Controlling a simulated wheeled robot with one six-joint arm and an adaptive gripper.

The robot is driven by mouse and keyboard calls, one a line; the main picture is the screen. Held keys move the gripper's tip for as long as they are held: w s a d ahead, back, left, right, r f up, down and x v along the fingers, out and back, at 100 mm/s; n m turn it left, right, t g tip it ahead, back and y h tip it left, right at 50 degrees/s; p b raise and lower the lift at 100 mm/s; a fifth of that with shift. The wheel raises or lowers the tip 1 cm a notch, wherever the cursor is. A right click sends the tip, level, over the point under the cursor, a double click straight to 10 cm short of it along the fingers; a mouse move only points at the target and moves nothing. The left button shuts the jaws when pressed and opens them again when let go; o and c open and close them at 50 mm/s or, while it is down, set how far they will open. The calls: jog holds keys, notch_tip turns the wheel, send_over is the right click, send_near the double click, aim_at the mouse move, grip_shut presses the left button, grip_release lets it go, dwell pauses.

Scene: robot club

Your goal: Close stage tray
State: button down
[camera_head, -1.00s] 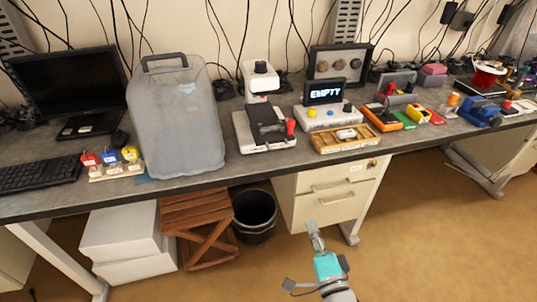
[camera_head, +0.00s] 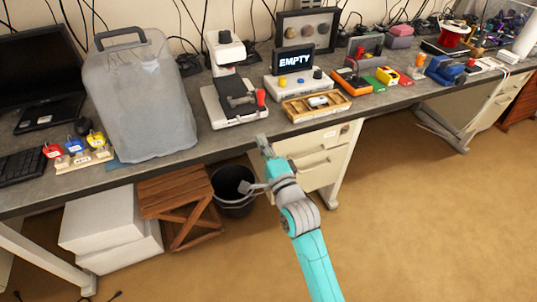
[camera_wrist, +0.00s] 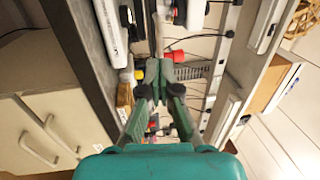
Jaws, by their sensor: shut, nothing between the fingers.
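A white microscope-like device (camera_head: 225,112) stands on the bench near the middle of the head view. Its dark stage tray (camera_head: 240,100) lies on the white base, with a red knob (camera_head: 260,98) at its right side. I cannot tell how far out the tray is. My gripper (camera_head: 263,141) is shut and empty, at the bench's front edge, below and in front of the device, apparently apart from it. In the wrist view the shut fingers (camera_wrist: 163,88) point toward the bench, and a red knob-like part (camera_wrist: 174,56) shows just beyond them.
Right of the device are a console reading EMPTY (camera_head: 295,83) and a wooden tray (camera_head: 315,106). A grey translucent container (camera_head: 150,105) stands left. The floor to the right is clear.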

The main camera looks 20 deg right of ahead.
send_near(243, 103)
jog(key=shift+s+a+r, duration=0.15)
jog(key=shift+s+r, duration=0.15)
jog(key=shift+s, duration=0.45)
jog(key=shift+w, duration=0.2)
jog(key=shift+w, duration=0.1)
jog(key=w, duration=1.1)
jog(key=shift+r, duration=0.2)
